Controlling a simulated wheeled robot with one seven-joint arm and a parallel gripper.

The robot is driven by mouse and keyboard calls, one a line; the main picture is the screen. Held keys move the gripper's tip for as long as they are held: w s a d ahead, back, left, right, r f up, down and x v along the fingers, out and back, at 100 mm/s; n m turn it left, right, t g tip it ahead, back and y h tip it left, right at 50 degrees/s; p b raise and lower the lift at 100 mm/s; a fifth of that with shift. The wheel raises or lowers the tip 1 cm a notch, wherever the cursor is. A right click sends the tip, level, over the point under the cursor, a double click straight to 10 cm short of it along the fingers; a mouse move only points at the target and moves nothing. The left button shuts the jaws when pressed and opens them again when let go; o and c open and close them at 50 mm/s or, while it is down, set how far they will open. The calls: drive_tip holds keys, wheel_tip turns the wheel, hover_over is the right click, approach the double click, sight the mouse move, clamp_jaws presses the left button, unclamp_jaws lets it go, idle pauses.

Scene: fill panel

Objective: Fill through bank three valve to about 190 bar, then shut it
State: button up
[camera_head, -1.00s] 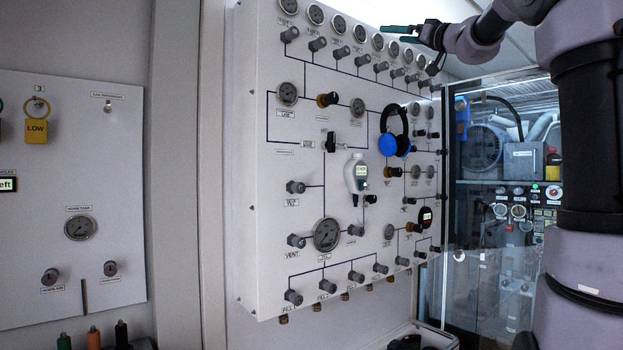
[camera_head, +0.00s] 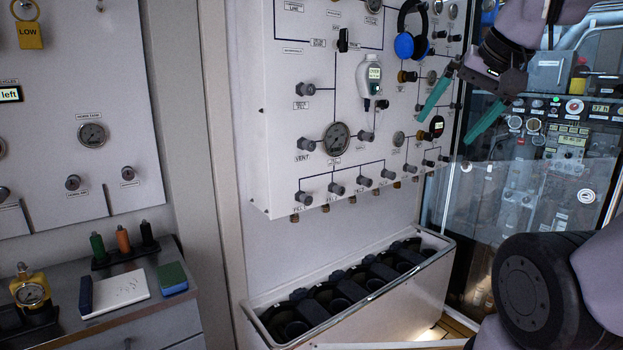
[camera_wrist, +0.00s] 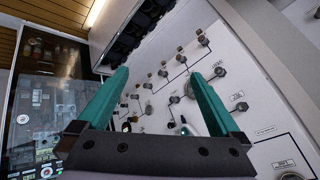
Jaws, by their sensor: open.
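The white fill panel (camera_head: 285,110) fills the middle of the head view. Its large round gauge (camera_head: 336,138) shows, with a needle too small to read. A row of grey fill valves (camera_head: 336,188) runs along the panel's lower edge. My gripper (camera_head: 444,129) is open and empty in front of the panel's right side, with green fingers pointing down-left. In the wrist view the open fingers (camera_wrist: 156,75) frame the panel's lower part.
Blue headphones (camera_head: 405,44) and a white handheld meter (camera_head: 368,78) hang on the panel. A glass-fronted cabinet (camera_head: 530,180) is at the right. A bench with a notepad (camera_head: 118,292) is at lower left.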

drive_tip(key=shift+s+d+f, duration=0.3)
drive_tip(key=shift+s+f, duration=0.1)
drive_tip(key=shift+f, duration=0.2)
idle(1.0)
